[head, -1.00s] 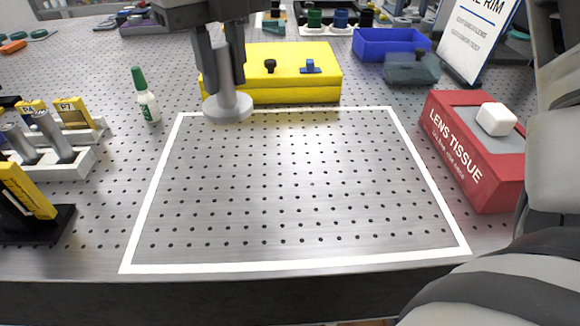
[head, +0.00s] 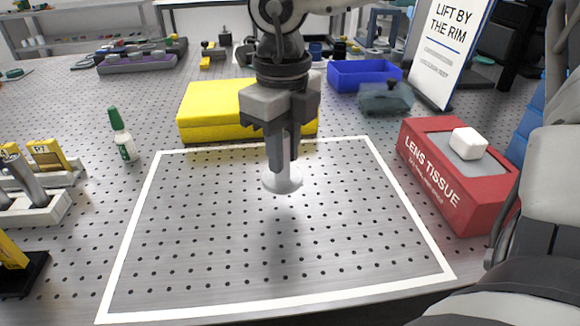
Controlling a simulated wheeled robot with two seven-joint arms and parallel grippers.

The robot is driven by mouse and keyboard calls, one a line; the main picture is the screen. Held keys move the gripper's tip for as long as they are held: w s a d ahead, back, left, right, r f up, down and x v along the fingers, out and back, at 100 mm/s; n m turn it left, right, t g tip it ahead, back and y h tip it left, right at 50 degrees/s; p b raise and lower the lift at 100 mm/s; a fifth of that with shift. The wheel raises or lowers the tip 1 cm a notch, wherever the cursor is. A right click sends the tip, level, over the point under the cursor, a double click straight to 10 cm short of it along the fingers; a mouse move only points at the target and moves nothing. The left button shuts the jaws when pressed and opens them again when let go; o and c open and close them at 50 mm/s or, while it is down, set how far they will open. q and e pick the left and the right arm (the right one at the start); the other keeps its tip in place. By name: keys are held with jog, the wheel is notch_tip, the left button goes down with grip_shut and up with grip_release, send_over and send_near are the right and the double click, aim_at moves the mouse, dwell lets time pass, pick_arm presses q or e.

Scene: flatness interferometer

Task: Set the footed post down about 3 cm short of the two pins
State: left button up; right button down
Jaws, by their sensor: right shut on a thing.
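The footed post (head: 283,181) is a light grey post with a round, flat foot. My right gripper (head: 283,158) is shut on its stem and holds it upright, foot down, over the back middle part of the white-outlined area (head: 128,238). A soft dark patch shows on the perforated plate below the foot, which looks a little clear of the plate. The fingers hide most of the stem. I cannot make out the two pins; the gripper covers part of the view behind it. My left gripper is not in view.
A yellow case (head: 210,112) stands just behind the outline. A green-capped bottle (head: 122,140) stands left, and a red lens tissue box (head: 450,180) right. A blue bin (head: 362,75) and a sign (head: 450,45) are at the back right. The outlined area's front is clear.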

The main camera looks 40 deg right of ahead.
aim_at(290, 175)
jog(key=shift+d+f, duration=0.2)
jog(key=f, duration=0.3)
jog(key=shift+s+d+f, duration=0.15)
jog(key=shift+d+f, duration=0.05)
jog(key=shift+d, duration=0.1)
jog(key=shift+f, duration=0.2)
jog(key=shift+f+b, duration=0.25)
jog(key=shift+b, duration=0.1)
jog(key=c, duration=1.2)
grip_release()
jog(key=shift+c, duration=0.2)
jog(key=shift+r, duration=0.1)
